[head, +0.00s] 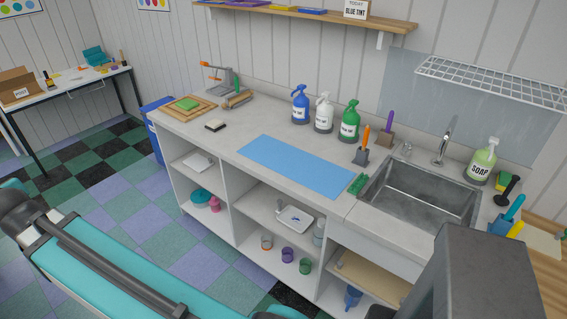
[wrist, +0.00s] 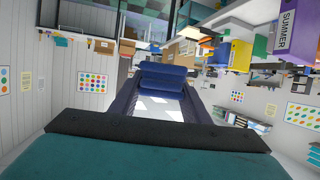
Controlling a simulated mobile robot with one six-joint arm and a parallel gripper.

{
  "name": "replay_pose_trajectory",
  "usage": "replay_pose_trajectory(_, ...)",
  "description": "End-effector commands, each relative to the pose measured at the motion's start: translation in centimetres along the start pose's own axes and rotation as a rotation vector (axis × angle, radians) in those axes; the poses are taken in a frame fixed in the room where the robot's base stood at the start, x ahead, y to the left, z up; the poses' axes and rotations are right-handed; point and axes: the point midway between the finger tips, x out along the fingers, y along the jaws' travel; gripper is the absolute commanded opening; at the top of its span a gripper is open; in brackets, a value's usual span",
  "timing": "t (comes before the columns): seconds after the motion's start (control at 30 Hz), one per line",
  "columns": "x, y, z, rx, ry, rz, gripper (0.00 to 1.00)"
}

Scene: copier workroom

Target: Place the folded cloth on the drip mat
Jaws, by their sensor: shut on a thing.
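The drip mat (head: 296,166) is a flat light-blue rectangle on the grey counter, left of the sink, in the head view. Its top is bare. In the wrist view my gripper (wrist: 164,88) is shut on a dark-blue folded thing, which I take for the folded cloth (wrist: 163,71). It lies across the fingertips and shows as two stacked layers. My gripper and the cloth do not show in the head view. The mat does not show in the wrist view, so the gap between cloth and mat cannot be judged.
Blue (head: 300,104), white (head: 323,113) and green (head: 349,121) spray bottles stand behind the mat. A green-bristled brush (head: 357,184) lies near its right end, beside the sink (head: 420,195). A dark-and-pale block (head: 215,125) and wooden trays (head: 203,112) are to the left.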

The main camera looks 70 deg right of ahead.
Motion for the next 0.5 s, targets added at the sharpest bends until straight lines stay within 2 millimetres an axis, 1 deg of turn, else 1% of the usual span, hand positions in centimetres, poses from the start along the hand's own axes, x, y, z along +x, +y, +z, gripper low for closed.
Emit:
replay_pose_trajectory(0.07,0.3,0.7,0.3,0.004,0.000,0.013,0.21)
replay_pose_trajectory(0.17,0.9,2.4,1.0,0.015,-0.001,0.043,0.21)
replay_pose_trajectory(0.27,1.6,5.0,2.0,0.031,-0.001,0.090,0.21)
replay_pose_trajectory(0.37,2.4,8.5,3.2,0.054,-0.002,0.153,0.21)
replay_pose_trajectory(0.4,2.7,10.1,3.8,0.064,-0.002,0.182,0.21)
replay_pose_trajectory(0.47,3.0,12.5,4.6,0.081,-0.001,0.226,0.21)
replay_pose_trajectory(0.5,3.2,14.1,5.1,0.092,-0.001,0.257,0.21)
